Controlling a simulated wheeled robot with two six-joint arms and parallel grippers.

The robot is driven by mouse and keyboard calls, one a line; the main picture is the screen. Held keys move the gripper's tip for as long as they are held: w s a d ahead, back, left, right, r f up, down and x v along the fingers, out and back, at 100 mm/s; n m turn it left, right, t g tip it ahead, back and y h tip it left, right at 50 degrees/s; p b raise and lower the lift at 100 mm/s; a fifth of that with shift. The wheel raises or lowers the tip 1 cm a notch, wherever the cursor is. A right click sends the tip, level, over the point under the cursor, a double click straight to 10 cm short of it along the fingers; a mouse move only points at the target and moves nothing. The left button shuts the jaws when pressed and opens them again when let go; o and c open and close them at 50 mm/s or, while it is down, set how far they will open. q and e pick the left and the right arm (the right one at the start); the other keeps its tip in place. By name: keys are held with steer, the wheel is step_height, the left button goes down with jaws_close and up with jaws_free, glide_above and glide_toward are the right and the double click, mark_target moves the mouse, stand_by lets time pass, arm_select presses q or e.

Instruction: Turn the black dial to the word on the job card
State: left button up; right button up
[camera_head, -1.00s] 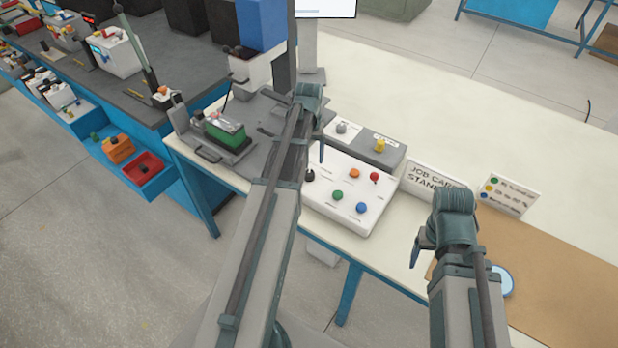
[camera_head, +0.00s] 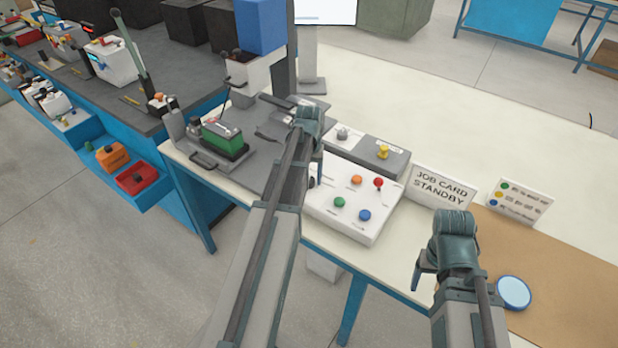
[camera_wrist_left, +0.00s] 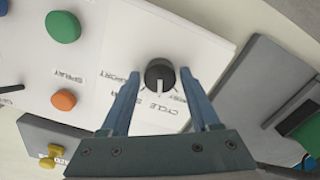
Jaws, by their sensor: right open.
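The black dial (camera_wrist_left: 160,75) is on the white control panel (camera_wrist_left: 200,45). In the left wrist view it lies between the open fingers of my left gripper (camera_wrist_left: 160,72), with a gap on each side. Its pale mark points down in that view. Printed words surround it, including SHORT and CYCLE; others are partly hidden. In the head view my left gripper (camera_head: 318,172) hides most of the dial. The job card (camera_head: 440,187) stands behind the panel's right side and reads STANDBY. My right gripper (camera_head: 420,272) is open and empty, in front of the card.
The panel also has orange (camera_head: 356,180), red (camera_head: 378,183), green (camera_head: 339,202) and blue (camera_head: 364,215) controls. A grey box with a yellow knob (camera_head: 383,151) stands behind it. A green battery fixture (camera_head: 225,138) is to the left. A brown mat (camera_head: 570,270) lies at right.

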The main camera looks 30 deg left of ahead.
arm_select(q)
jaws_close()
steer(key=shift+n, duration=0.3)
steer(key=n, duration=0.3)
steer(key=shift+n, duration=2.1)
steer(key=shift+o, duration=1.7)
jaws_free()
